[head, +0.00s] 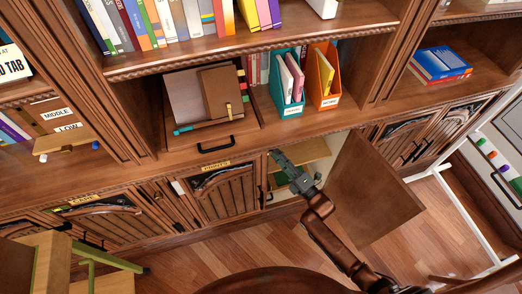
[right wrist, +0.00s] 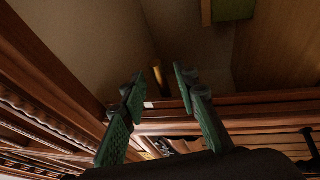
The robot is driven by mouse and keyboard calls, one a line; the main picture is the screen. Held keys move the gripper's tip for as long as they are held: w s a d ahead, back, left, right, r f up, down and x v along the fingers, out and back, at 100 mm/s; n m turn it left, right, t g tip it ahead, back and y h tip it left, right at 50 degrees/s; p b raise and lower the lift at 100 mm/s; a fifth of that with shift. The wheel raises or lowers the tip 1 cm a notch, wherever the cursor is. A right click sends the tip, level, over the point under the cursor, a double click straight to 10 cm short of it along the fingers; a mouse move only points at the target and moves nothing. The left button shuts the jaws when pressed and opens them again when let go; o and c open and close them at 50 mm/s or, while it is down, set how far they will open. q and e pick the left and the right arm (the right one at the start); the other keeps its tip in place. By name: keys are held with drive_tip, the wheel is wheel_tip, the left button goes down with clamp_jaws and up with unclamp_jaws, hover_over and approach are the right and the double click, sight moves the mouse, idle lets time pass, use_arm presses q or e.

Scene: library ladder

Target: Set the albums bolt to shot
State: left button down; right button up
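My right gripper (head: 280,160) reaches into the open cabinet (head: 312,152) below the counter, right of the PRINTS cabinet. In the right wrist view its two green-padded fingers (right wrist: 159,82) stand apart with a gap between the tips. A small upright brass piece (right wrist: 158,75), perhaps the albums bolt, shows beyond that gap, not visibly gripped. I cannot tell whether it is shot. The open cabinet's door (head: 372,190) swings out to the right of my right arm. No albums label is readable. My left gripper is not in view.
The PRINTS label (head: 216,164) sits above a closed slatted door (head: 228,195). Teal (head: 287,82) and orange (head: 322,78) file holders stand on the counter. Wooden steps (head: 45,262) stand at lower left; floor shows below.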

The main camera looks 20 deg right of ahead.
drive_tip(key=shift+x, duration=1.45)
drive_tip(key=shift+c, duration=0.3)
clamp_jaws()
